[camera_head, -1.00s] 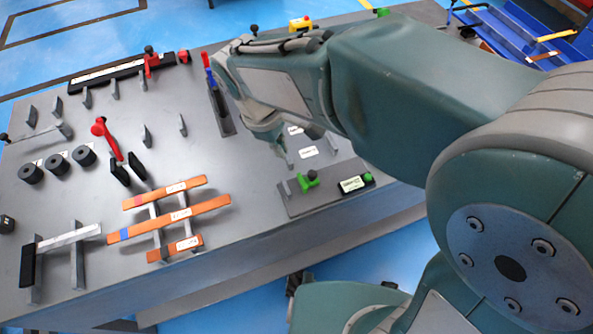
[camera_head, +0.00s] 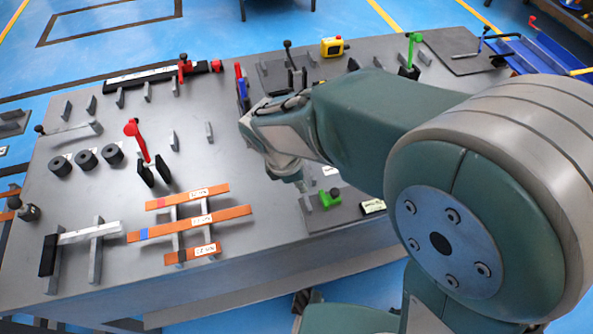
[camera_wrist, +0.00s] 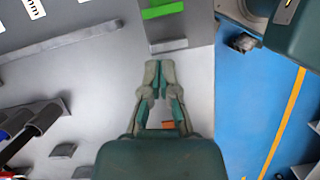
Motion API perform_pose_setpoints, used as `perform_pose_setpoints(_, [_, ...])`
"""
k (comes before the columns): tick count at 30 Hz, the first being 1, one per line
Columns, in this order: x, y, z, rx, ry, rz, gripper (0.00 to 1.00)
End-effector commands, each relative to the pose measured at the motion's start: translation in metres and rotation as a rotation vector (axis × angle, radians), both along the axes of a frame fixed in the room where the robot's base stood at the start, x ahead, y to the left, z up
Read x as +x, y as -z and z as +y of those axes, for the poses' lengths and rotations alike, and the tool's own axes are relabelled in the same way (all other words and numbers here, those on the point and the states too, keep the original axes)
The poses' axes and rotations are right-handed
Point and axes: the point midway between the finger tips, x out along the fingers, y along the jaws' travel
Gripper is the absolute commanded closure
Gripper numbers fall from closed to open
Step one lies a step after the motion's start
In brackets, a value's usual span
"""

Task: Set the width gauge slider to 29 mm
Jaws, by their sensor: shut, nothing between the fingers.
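A dark rail with a white strip (camera_head: 140,76) lies at the back left of the bench. A red slider-like block with a black knob (camera_head: 184,68) sits on it, but I cannot read its setting. A green piece with a dark knob (camera_head: 330,197) sits on a grey plate at the front right. I cannot tell which is the width gauge. The wrist view shows a green bar (camera_wrist: 163,9) just beyond my gripper (camera_wrist: 159,66). My gripper is shut and empty, with its fingertips together; its fingers are mostly hidden in the head view.
Orange bars (camera_head: 190,215) lie on supports at the front. A red-handled lever (camera_head: 137,140) and black rollers (camera_head: 87,159) stand to the left. Dark cylinders (camera_wrist: 40,122) show left in the wrist view. Blue floor (camera_wrist: 260,110) lies beyond the bench edge.

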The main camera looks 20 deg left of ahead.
Motion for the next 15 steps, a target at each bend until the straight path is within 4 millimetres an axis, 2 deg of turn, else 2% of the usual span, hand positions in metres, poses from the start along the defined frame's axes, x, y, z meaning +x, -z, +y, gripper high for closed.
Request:
perform_pose_setpoints(4, [0.003, 0.027, -0.010, -0.002, 0.001, 0.003, 1.00])
perform_pose_setpoints(9, [0.014, 0.028, -0.034, 0.002, 0.004, 0.000, 1.00])
perform_pose_setpoints(15, [0.018, 0.030, -0.044, 0.002, 0.002, -0.001, 1.00])
